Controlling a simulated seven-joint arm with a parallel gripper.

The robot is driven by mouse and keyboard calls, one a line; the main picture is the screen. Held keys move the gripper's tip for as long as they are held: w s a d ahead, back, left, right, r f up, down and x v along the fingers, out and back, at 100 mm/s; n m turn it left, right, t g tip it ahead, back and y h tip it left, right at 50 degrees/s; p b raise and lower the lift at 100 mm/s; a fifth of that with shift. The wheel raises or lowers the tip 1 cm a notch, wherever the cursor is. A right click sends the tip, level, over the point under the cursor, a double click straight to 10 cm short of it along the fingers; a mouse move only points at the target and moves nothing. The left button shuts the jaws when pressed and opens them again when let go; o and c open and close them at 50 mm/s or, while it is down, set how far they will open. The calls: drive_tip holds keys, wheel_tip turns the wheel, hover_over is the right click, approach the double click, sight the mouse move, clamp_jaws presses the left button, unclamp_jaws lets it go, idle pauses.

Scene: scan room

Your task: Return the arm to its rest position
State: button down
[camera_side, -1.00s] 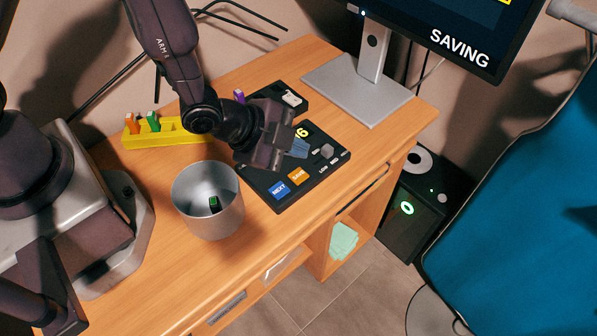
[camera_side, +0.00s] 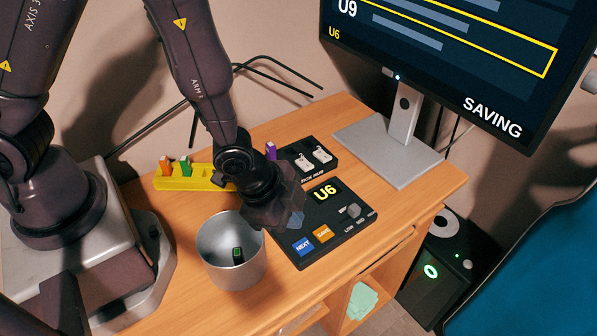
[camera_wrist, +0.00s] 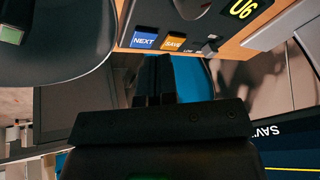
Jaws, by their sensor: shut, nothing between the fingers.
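My gripper (camera_side: 290,212) hangs above the desk, over the left part of the black control panel (camera_side: 345,232) and to the right of the grey metal cup (camera_side: 232,278). Its fingers are together and hold nothing. In the wrist view the shut fingers (camera_wrist: 154,80) show in the middle, with the panel's blue NEXT and orange SAVE buttons beyond them. The panel's display reads U6. A dark piece with a green part (camera_side: 238,256) lies inside the cup.
A yellow rack (camera_side: 200,184) holding orange and green pieces stands behind the cup. A black dock (camera_side: 296,147) with white pieces and a purple piece (camera_side: 271,151) lies behind the panel. A monitor (camera_side: 450,70) reading SAVING stands at the back right. Black cables run along the wall.

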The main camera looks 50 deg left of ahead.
drive_tip(key=s+a+r+n, duration=0.3)
drive_tip(key=a+r, duration=0.1)
drive_tip(key=r, duration=0.5)
drive_tip(key=s+a+r+n+y, duration=0.1)
drive_tip(key=s+a+r+n, duration=0.2)
drive_tip(key=r, duration=0.6)
drive_tip(key=s+a+r+n+t, duration=0.1)
drive_tip(key=s+a+r+n, duration=0.3)
drive_tip(key=a+r, duration=0.3)
wheel_tip(320, 180, up, 3)
drive_tip(key=shift+a+f+n+y, duration=0.15)
drive_tip(key=shift+n+y, duration=0.25)
